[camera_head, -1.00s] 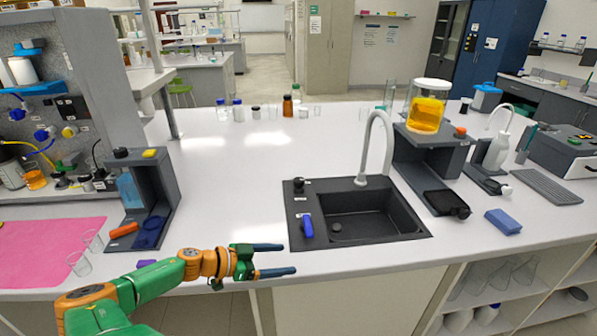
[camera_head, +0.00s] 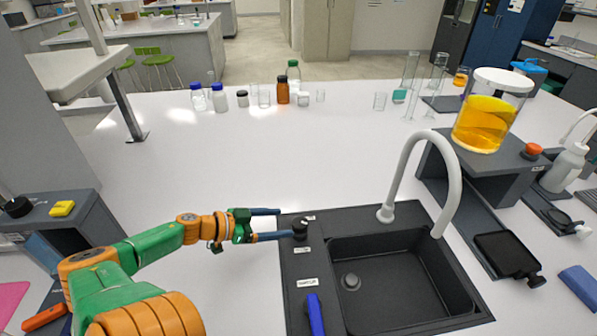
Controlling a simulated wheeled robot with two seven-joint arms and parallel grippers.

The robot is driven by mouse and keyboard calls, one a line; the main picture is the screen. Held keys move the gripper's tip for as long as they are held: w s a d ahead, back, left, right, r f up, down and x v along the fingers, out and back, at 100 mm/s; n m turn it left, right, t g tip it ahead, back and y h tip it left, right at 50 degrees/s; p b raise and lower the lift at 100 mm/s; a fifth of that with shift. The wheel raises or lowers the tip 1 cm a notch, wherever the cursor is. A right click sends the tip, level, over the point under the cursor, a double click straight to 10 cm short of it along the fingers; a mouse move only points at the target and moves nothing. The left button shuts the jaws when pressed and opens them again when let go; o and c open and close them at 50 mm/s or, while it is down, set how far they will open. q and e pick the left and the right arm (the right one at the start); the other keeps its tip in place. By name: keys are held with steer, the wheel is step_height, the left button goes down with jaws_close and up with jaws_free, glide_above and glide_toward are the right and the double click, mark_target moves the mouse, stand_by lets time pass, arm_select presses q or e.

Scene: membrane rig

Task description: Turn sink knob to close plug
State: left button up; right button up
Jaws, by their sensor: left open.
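The dark sink (camera_head: 455,290) is set in the white counter, with a round drain plug (camera_head: 350,282) in its basin. A black knob (camera_head: 300,229) stands on the sink's left rim near the back corner. A blue lever (camera_head: 315,315) is nearer the front of the same rim. My left gripper (camera_head: 286,223) is open, coming in from the left. Its fingertips are at the black knob; the nearer finger's tip overlaps the knob in the picture, and I cannot tell whether they touch. My right gripper is not in view.
A white curved faucet (camera_head: 449,190) rises behind the basin. To the right are a stand holding a jar of yellow liquid (camera_head: 484,123) and a black tray (camera_head: 508,254). Bottles and glassware, including a brown bottle (camera_head: 283,92), line the back.

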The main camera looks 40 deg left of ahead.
mark_target(298, 223)
arm_select(q)
steer(key=shift+w, duration=0.15)
steer(key=shift+w+d+f+b, duration=0.15)
steer(key=shift+w+d+b, duration=0.3)
steer(key=shift+w+d, duration=0.15)
steer(key=shift+w+d+f+b, duration=0.15)
steer(key=shift+w+d+b, duration=0.3)
steer(key=shift+d, duration=0.2)
steer(key=shift+a+x, duration=0.15)
steer(key=shift+x, duration=0.7)
steer(key=shift+a+x, duration=0.15)
steer(key=shift+x, duration=0.7)
steer(key=shift+d, duration=0.1)
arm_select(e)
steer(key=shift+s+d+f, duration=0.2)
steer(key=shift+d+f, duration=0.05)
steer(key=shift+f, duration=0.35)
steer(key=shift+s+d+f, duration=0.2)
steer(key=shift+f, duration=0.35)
